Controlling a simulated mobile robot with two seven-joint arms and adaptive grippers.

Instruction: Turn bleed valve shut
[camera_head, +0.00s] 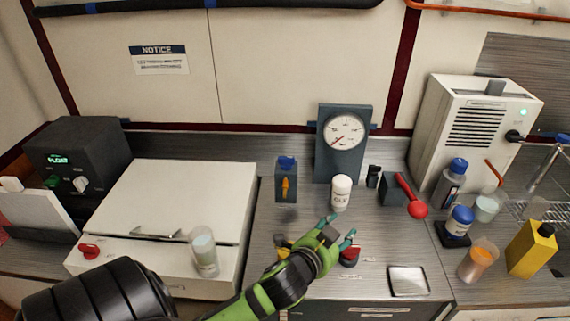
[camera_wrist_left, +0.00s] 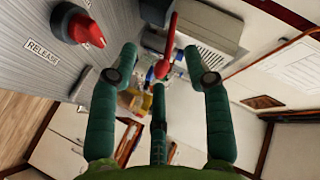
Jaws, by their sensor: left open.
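My left gripper (camera_head: 340,231) is over the middle counter, with its teal fingers spread and nothing between them. Just below it on the counter is a red knob (camera_head: 349,257), partly hidden by the hand. In the left wrist view this red knob (camera_wrist_left: 88,30) sits left of the open fingers (camera_wrist_left: 160,55), near a RELEASE label, apart from them. A yellow knob (camera_head: 282,254) is left of the wrist, partly covered. A blue-topped box with an orange handle (camera_head: 286,188) stands behind. No label that I can read says bleed valve. My right gripper is out of view.
A pressure gauge (camera_head: 344,133) stands at the back. A white bottle (camera_head: 341,192) stands close behind the hand. A red ball-ended lever (camera_head: 413,199) is to the right. Several bottles crowd the right, including a yellow one (camera_head: 532,249). A glass (camera_head: 204,252) stands left.

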